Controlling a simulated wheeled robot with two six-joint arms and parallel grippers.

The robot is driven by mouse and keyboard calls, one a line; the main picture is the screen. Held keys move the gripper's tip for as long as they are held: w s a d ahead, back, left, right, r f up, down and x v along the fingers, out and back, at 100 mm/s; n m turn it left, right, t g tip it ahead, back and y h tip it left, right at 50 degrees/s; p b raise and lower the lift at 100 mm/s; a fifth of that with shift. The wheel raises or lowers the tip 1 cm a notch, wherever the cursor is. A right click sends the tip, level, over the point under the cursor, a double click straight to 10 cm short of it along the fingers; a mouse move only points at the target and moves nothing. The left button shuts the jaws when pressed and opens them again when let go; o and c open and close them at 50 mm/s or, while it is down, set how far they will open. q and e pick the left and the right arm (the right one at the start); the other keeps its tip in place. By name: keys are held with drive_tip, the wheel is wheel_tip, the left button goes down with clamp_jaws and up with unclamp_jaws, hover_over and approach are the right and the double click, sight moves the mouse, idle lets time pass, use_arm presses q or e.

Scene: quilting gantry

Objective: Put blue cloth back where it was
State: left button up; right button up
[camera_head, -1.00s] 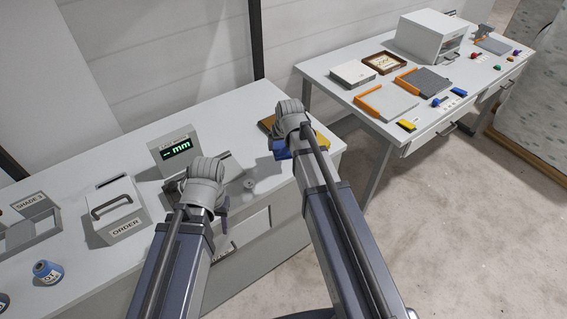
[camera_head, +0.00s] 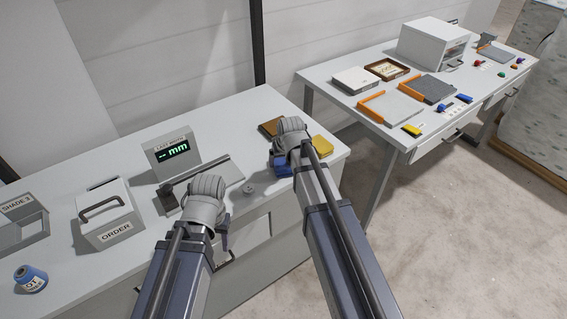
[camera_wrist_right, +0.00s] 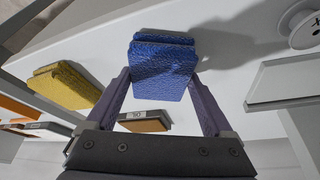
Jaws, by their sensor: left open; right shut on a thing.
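The blue cloth (camera_wrist_right: 162,68) is a folded, textured pad between the fingers of my right gripper (camera_wrist_right: 160,82). In the head view the blue cloth (camera_head: 282,167) shows at the front right part of the near table, partly hidden by my right wrist. Its shadow falls on the white top beside it; I cannot tell how far above the top it is. My right gripper (camera_head: 284,160) is shut on it. My left gripper (camera_head: 224,232) is open and empty at the near table's front edge, its fingers mostly hidden by the wrist.
A yellow cloth (camera_head: 323,145) lies right of the blue one, and a brown-edged block (camera_head: 270,128) lies behind. The near table (camera_head: 235,125) also holds a display (camera_head: 172,150), a spool (camera_head: 249,188) and an ORDER box (camera_head: 106,215). A second table (camera_head: 325,80) stands at the right.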

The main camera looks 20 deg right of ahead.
drive_tip(key=shift+f, duration=0.2)
drive_tip(key=o, duration=0.9)
drive_tip(key=shift+r, duration=0.2)
drive_tip(key=p+v, duration=1.1)
drive_tip(key=v, duration=0.1)
drive_tip(key=s+a+n+g, duration=0.1)
drive_tip(key=s+a, duration=0.3)
drive_tip(key=s, duration=0.2)
drive_tip(key=s+a+f+n+g, duration=0.1)
drive_tip(key=s+a+n+g, duration=0.1)
drive_tip(key=s+a, duration=0.2)
drive_tip(key=s+a+n+g+h, duration=0.1)
drive_tip(key=s+a+g, duration=0.1)
drive_tip(key=s+a, duration=0.3)
drive_tip(key=shift+s+f, duration=0.2)
drive_tip(key=shift+s, duration=1.75)
